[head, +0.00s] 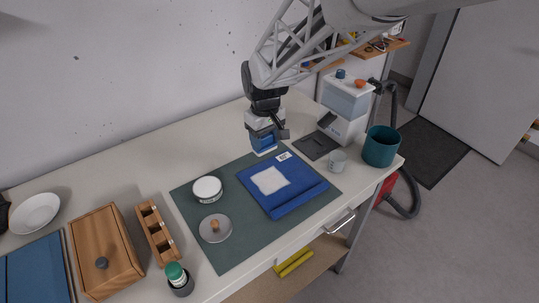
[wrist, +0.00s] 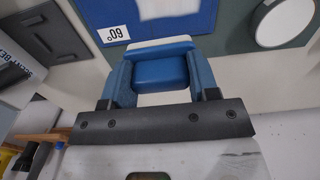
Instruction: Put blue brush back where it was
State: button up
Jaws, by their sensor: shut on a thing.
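The blue brush (head: 264,141) has a blue body and a pale strip along its bottom. My gripper (head: 264,128) is shut on it from above, near the back edge of the dark green mat (head: 236,241). In the head view the brush looks upright, with its base at or just above the white table; I cannot tell whether it touches. In the wrist view the brush (wrist: 162,72) sits between the two fingers of my gripper (wrist: 161,80), with its pale edge facing the blue folded cloth.
The blue cloth (head: 306,190) with a white patch and 60° tag lies on the mat. A round white tub (head: 207,188) and a lid (head: 215,228) lie left of it. A dark panel (head: 314,145), white dispenser (head: 345,105), cup (head: 337,160) and teal bucket (head: 380,147) stand right.

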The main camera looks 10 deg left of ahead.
jog(key=s+d+f, duration=0.1)
jog(key=s+d, duration=0.2)
jog(key=s, duration=0.8)
jog(key=s+d+f, duration=0.1)
jog(key=s+d, duration=0.2)
jog(key=s, duration=0.9)
jog(key=s+d+f, duration=0.1)
jog(key=s+d, duration=0.3)
jog(key=s, duration=0.8)
jog(key=shift+s+f, duration=0.15)
jog(key=shift+s, duration=0.1)
jog(key=shift+w, duration=0.15)
jog(key=shift+w+a+f, duration=0.25)
jog(key=shift+w+a, duration=1.45)
jog(key=shift+w, duration=0.3)
jog(key=shift+w+a+f, duration=0.25)
jog(key=shift+w+a, duration=1.45)
jog(key=shift+w, duration=0.3)
jog(key=shift+w+a+f, duration=0.25)
jog(key=shift+w+a, duration=1.45)
jog(key=shift+w, duration=0.3)
jog(key=shift+f, duration=0.1)
jog(key=shift+f, duration=1.65)
jog(key=shift+f, duration=0.15)
jog(key=o, duration=0.8)
